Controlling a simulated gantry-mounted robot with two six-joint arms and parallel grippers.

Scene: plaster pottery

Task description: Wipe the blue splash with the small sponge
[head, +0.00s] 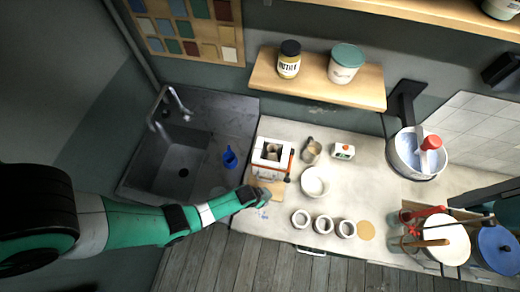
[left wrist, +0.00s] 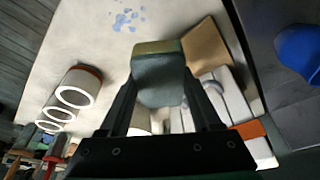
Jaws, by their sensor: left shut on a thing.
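My left gripper (head: 252,197) reaches in over the left end of the pale worktop, at the sink's right edge. In the left wrist view, my left gripper (left wrist: 160,92) is shut on the small sponge (left wrist: 157,75), a grey-green block with a yellowish edge. The head view does not show the sponge clearly. The blue splash (left wrist: 127,19) is a cluster of blue spots on the worktop, past the sponge in the left wrist view. In the head view the splash (head: 264,213) lies just in front of the gripper. I cannot tell whether the sponge touches the worktop. My right gripper is not in view.
A white-and-orange box-like item (head: 272,155) and a tan board (head: 270,187) are close behind the gripper. Several white rings (head: 300,219) stand to the right, with a white bowl (head: 314,182) behind. The sink (head: 170,165) with a blue cup (head: 230,158) is left.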

